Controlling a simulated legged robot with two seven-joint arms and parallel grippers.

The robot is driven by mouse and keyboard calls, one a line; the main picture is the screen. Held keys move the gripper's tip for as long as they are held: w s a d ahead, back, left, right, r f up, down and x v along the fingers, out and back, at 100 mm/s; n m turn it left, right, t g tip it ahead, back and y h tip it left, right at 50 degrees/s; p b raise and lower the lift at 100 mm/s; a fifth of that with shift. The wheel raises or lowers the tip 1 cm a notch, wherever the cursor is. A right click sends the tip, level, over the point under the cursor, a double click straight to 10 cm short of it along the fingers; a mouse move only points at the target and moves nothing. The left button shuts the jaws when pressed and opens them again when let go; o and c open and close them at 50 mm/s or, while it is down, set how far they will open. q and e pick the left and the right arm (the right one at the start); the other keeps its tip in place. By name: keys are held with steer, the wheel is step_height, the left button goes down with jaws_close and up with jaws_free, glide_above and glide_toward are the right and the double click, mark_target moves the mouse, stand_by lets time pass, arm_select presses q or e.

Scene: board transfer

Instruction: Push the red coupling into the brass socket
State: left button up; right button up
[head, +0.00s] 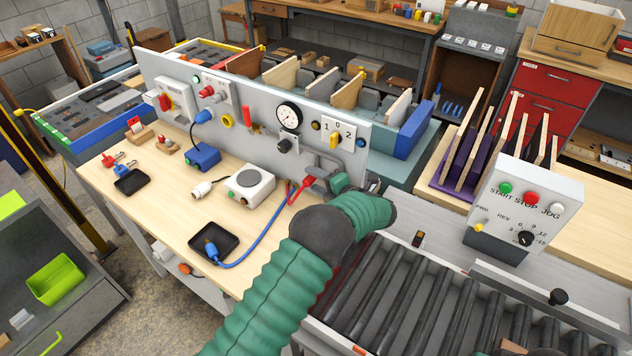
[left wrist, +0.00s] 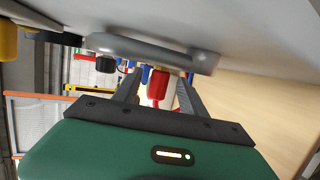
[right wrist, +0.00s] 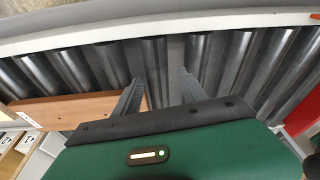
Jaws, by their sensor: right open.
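The red coupling (head: 300,192) is at the end of a blue hose, by the lower right of the grey panel in the head view. In the left wrist view the red coupling (left wrist: 158,86) shows between my left gripper's fingers (left wrist: 160,90). Whether both fingers touch it is unclear. A small brass-coloured part, perhaps the brass socket (left wrist: 164,70), shows at the coupling's far end; how far they are joined is hidden. My left gripper (head: 324,182) is partly hidden by its wrist. My right gripper (right wrist: 158,82) is open and empty over the rollers.
A grey bent pipe (head: 345,160) sticks out of the panel (head: 235,135) close to my left gripper. A black tray (head: 214,243) and a white round-topped device (head: 249,187) stand on the wooden bench. A roller conveyor (head: 400,300) and control box (head: 530,200) are at right.

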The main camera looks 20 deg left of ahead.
steer(key=shift+d+f+b, duration=0.1)
steer(key=shift+f+b, duration=0.85)
steer(key=shift+b, duration=0.05)
arm_select(q)
steer(key=v, duration=1.7)
steer(key=shift+w+f, duration=0.1)
steer(key=shift+a, duration=0.1)
